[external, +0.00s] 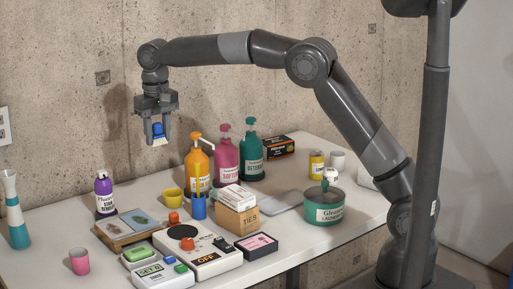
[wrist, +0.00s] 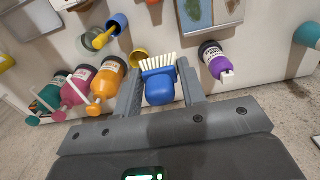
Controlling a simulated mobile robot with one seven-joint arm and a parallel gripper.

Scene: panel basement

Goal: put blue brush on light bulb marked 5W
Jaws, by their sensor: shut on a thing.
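My gripper (external: 159,138) is shut on the blue brush (external: 158,129), high above the back left part of the table. The brush's pale bristles point down, clear of everything below. In the wrist view the blue brush (wrist: 160,90) sits between the two fingers of my gripper (wrist: 160,84), bristles facing away from the palm. A small white rounded thing (external: 330,175) with a dark mark stands on the green tin at the right; it may be the light bulb, but its marking is too small to read. I cannot make out a bulb in the wrist view.
Orange (external: 199,165), pink (external: 225,158) and teal (external: 252,155) pump bottles stand at the back. A purple bottle (external: 104,195) is at the left. The green tin (external: 324,209), a ties box (external: 238,215) and a switch panel (external: 198,245) crowd the table. Air around my gripper is clear.

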